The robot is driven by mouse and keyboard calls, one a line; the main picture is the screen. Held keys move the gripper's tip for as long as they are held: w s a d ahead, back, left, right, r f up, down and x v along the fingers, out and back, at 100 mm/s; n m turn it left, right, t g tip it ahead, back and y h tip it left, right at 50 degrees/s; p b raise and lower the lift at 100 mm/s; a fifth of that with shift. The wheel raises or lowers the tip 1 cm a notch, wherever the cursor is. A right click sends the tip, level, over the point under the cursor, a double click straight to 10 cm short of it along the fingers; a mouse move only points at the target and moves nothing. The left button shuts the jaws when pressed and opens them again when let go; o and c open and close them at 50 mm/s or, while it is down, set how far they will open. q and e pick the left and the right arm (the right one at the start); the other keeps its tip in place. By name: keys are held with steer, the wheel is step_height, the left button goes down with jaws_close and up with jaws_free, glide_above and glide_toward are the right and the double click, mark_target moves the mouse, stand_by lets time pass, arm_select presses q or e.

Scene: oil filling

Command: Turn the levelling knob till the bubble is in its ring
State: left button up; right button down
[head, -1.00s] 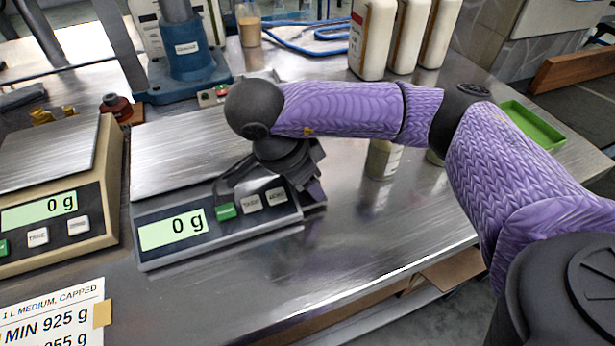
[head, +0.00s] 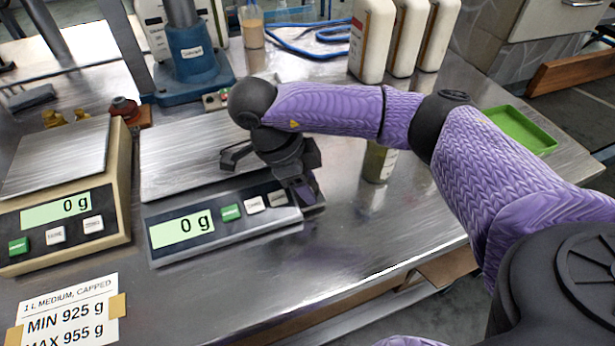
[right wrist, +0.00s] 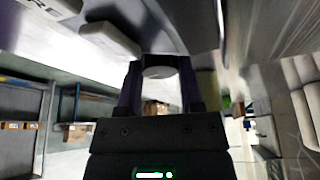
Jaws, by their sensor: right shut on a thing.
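The grey scale (head: 165,252) with a steel plate and a display reading 0 g stands in the middle of the bench. My right gripper (head: 306,196) is at its front right corner, low by the bench top. In the right wrist view, the two fingers stand either side of a round grey levelling knob (right wrist: 158,72) under the scale's edge, shut on it. The head view hides the knob behind my gripper. I cannot make out the bubble or its ring in either view. My left gripper is not in view.
A beige scale (head: 122,225) stands to the left, also reading 0 g. A label card (head: 70,312) lies in front. A greenish can (head: 378,163) stands right of my gripper. White bottles (head: 372,40) and a green tray (head: 522,130) are farther back. The front right bench is clear.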

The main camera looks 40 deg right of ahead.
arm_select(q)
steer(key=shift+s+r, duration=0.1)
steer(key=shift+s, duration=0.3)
arm_select(e)
steer(key=shift+c, duration=1.2)
jaws_free()
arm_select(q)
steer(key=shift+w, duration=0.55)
arm_select(e)
steer(key=shift+w+r+p, duration=0.1)
steer(key=shift+r+p, duration=0.2)
steer(key=shift+r, duration=0.1)
arm_select(q)
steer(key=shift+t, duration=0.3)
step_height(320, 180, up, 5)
steer(key=p, duration=0.4)
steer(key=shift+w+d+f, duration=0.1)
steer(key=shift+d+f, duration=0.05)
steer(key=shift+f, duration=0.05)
arm_select(e)
steer(key=v, duration=0.9)
